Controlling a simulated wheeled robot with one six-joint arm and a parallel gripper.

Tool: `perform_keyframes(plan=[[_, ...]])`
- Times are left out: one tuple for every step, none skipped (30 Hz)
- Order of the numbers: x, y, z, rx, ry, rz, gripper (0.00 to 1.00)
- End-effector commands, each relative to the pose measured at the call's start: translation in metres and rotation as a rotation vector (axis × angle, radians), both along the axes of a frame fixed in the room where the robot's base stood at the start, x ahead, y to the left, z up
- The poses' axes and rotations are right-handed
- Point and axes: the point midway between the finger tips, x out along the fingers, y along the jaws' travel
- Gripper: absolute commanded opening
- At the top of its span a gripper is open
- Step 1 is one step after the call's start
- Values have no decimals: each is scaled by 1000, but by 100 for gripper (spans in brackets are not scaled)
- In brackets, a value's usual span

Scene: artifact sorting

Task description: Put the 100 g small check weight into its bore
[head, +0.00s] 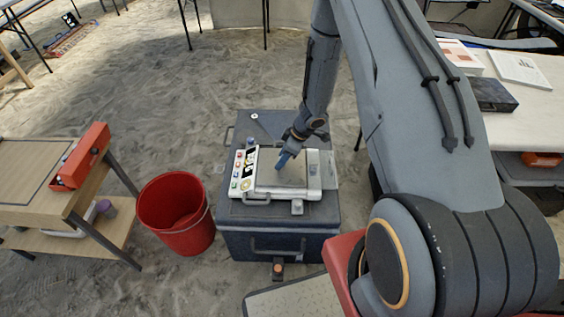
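A white weighing device (262,190) with a flat pan and coloured buttons on its left side sits on a dark blue case (262,226). My gripper (283,162) points down over the pan, its blue tip close to or touching it. Whether its fingers are open or hold anything is too small to tell. A small grey block (297,207) is at the device's front edge. I cannot clearly make out the 100 g check weight or its bore. A small pale round-headed thing (255,116) lies at the back left of the case top.
A red bucket (172,214) stands left of the case. A wooden table (35,205) with a red box (80,157) is at the far left. A white table (528,125) with papers and a dark box (490,95) is at the right. Sandy floor (150,90) lies open behind.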

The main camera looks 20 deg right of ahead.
Motion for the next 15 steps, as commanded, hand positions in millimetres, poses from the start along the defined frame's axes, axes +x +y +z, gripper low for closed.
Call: perform_keyframes(plan=[[0,1,-3,0,1,0,41],[1,2,-5,1,1,-1,41],[1,2,-6,0,1,0,41],[1,2,-6,0,1,0,41],[1,2,-6,0,0,0,41],[1,2,-6,0,0,0,41],[1,2,-6,0,0,0,41],[1,2,-6,0,0,0,41],[1,2,-6,0,0,0,41],[1,2,-6,0,0,0,38],[1,2,-6,0,0,0,33],[1,2,-6,0,0,0,26],[1,2,-6,0,0,0,21],[1,2,-6,0,0,0,16],[1,2,-6,0,0,0,9]])
